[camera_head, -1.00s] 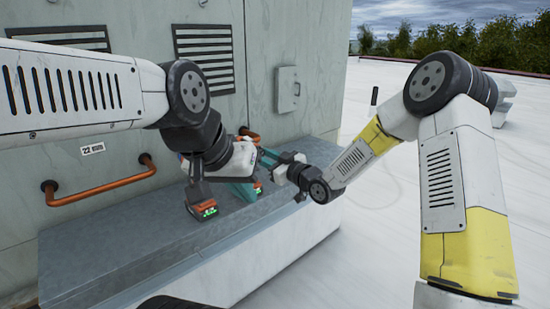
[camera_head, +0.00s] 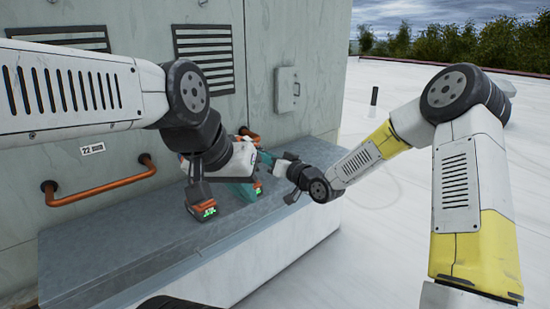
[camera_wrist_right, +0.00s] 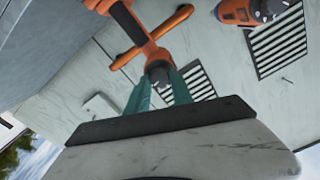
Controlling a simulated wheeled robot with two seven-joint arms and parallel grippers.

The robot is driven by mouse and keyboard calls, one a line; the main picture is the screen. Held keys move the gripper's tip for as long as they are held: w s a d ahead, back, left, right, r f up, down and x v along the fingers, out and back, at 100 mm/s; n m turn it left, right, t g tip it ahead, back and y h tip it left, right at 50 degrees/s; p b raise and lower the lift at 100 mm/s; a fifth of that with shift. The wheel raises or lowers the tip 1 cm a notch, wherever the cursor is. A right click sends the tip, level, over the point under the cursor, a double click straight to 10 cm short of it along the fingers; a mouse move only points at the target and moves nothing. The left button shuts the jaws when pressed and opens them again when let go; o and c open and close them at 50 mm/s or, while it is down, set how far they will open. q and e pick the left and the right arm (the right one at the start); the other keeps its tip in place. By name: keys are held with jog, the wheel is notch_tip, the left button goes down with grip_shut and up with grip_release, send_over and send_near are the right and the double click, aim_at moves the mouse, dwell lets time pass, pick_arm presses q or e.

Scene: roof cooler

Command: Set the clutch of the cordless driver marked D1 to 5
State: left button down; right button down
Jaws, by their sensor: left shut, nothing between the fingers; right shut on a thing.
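Two cordless drivers stand on the grey ledge (camera_head: 130,250). The left driver (camera_head: 204,210) shows a dark handle and an orange battery with a green display. My right gripper (camera_head: 266,158) reaches in from the right. In the right wrist view its teal fingers (camera_wrist_right: 160,78) are shut on the dark nose of an orange-and-black driver (camera_wrist_right: 158,67). No D1 mark or clutch number is legible.
An orange handrail (camera_head: 100,188) on the wall stands close behind the ledge. Vents (camera_head: 205,55) and a small wall box (camera_head: 288,90) are higher up. The ledge's left end is clear.

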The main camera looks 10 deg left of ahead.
dwell(0.4)
jog(key=c, duration=1.1)
grip_release()
jog(key=v, duration=0.8)
jog(key=shift+w, duration=0.1)
